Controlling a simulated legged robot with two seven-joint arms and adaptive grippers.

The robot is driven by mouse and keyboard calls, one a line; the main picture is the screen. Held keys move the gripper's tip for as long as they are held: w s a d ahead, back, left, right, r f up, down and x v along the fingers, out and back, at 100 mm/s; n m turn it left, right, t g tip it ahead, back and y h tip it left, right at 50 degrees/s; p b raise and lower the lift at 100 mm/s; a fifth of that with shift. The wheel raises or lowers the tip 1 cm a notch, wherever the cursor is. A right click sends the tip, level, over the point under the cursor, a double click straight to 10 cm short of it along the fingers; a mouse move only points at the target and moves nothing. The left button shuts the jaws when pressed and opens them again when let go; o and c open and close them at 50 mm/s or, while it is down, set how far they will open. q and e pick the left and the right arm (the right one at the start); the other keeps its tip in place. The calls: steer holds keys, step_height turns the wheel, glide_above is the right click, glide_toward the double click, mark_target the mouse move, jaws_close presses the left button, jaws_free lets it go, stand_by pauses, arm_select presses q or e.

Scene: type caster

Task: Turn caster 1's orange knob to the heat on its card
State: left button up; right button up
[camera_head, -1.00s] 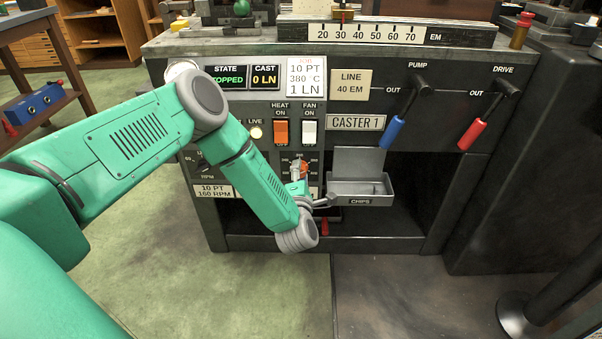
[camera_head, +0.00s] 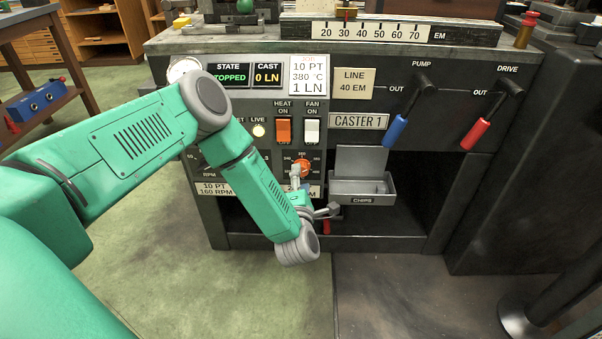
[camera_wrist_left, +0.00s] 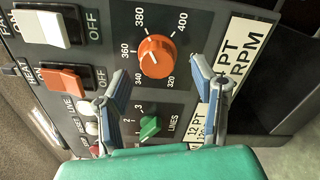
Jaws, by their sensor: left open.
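Caster 1's orange knob (camera_head: 303,166) is on the front panel, below the heat and fan switches. In the left wrist view the knob (camera_wrist_left: 156,58) sits in a dial marked 320 to 400. Its pointer is too small to read surely. The card (camera_head: 307,76) on the panel reads 10 PT, 380 °C, 1 LN. My left gripper (camera_head: 297,183) is in front of the panel, just below the knob and partly hidden by my wrist. In the wrist view the gripper (camera_wrist_left: 159,82) is open and empty, its fingertips apart on either side below the knob. My right gripper is not in view.
A green knob (camera_wrist_left: 150,126) marked LINES is close to the left fingers. The orange heat switch (camera_head: 283,131) and white fan switch (camera_head: 312,131) are above the knob. The chips tray (camera_head: 362,190) juts out to the right. The floor in front is clear.

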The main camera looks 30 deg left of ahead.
arm_select(q)
steer(key=v, duration=0.3)
steer(key=shift+s+f, duration=0.15)
steer(key=shift+s, duration=0.3)
